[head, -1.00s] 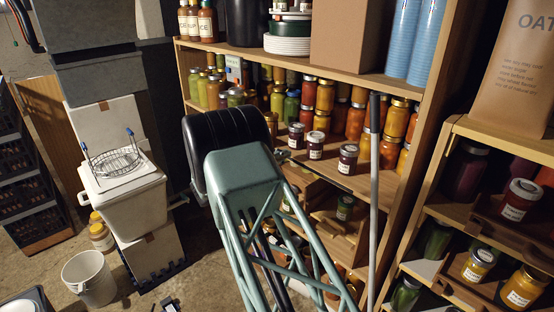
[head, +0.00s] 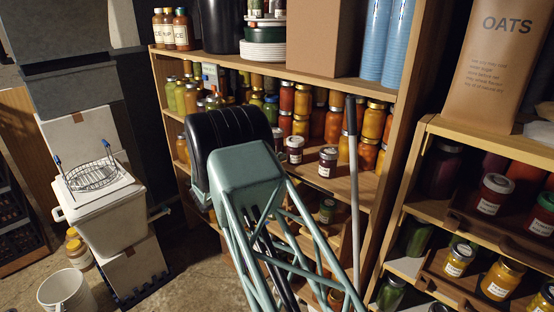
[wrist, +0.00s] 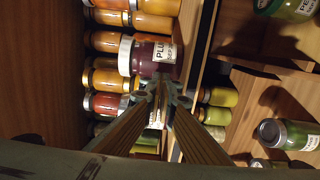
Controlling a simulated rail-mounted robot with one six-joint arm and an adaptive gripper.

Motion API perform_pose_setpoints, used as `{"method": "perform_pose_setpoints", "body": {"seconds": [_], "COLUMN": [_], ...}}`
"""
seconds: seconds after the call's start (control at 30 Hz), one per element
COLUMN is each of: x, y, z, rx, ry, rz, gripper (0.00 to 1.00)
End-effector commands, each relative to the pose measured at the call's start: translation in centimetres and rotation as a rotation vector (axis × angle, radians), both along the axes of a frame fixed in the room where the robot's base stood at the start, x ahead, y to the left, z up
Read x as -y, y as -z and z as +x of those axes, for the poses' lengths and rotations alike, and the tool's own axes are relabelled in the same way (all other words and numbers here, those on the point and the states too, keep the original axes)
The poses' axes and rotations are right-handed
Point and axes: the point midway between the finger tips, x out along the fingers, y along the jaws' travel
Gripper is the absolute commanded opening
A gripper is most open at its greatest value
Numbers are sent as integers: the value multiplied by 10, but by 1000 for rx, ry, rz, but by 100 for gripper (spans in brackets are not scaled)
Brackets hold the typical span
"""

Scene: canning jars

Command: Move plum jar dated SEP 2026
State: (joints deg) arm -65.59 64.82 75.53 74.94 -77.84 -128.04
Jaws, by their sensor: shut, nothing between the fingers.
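In the wrist view, which is turned sideways, a dark purple jar (wrist: 146,56) with a pale lid stands on the shelf. Its white label shows "PLU" and "SEP"; the year cannot be read. My gripper (wrist: 166,97) is shut and empty, its fingertips right beside this jar. Another white label shows partly behind the fingertips. In the head view, dark jars with white labels stand at the front of the middle shelf: one at right (head: 328,162), one at centre (head: 294,150), and one partly hidden by my arm (head: 278,139). My gripper is hidden there.
Rows of orange and yellow jars (head: 333,122) stand close behind the dark jars. A grey upright pole (head: 353,200) stands before the shelf's right part. A lower shelf unit (head: 405,205) with more jars is at right.

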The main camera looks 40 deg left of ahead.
Motion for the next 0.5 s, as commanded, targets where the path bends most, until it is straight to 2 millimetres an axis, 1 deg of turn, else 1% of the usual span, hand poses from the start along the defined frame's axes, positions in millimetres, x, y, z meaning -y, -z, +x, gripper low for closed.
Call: {"method": "perform_pose_setpoints", "body": {"seconds": [0.27, 0.37, 0.5], "x": [1, 5, 17], "y": [0, -1, -2], "z": [1, 5, 14], "rx": [0, 0, 0], "ry": [0, 1, 2], "rz": [0, 0, -2], "gripper": [0, 0, 0]}}
